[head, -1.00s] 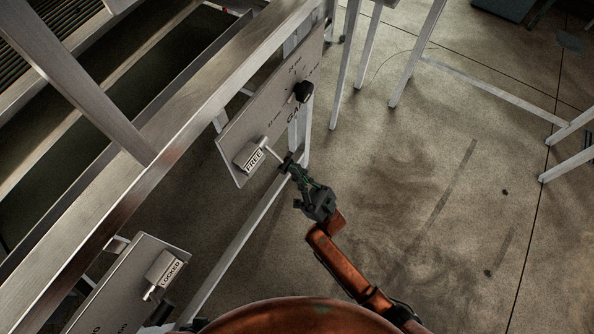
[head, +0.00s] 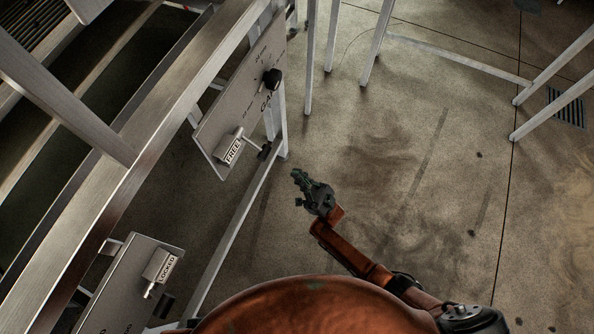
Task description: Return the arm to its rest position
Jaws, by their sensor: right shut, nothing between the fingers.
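My right arm comes in from the bottom right, orange and bent. Its dark gripper (head: 299,178) is shut and empty over bare floor, to the right of the upper panel and apart from it. The upper grey panel (head: 215,110) on the metal frame carries a lever block marked FREE (head: 231,149) and a black knob (head: 272,79). The lower panel (head: 118,296) carries a lever block marked LOCKED (head: 161,266). My left gripper is not in view.
The machine's metal frame (head: 150,150) fills the left side. Pale frame legs (head: 375,45) stand on the floor at the top and right. A floor grate (head: 567,108) lies at the right. The concrete floor (head: 400,190) in the middle is clear.

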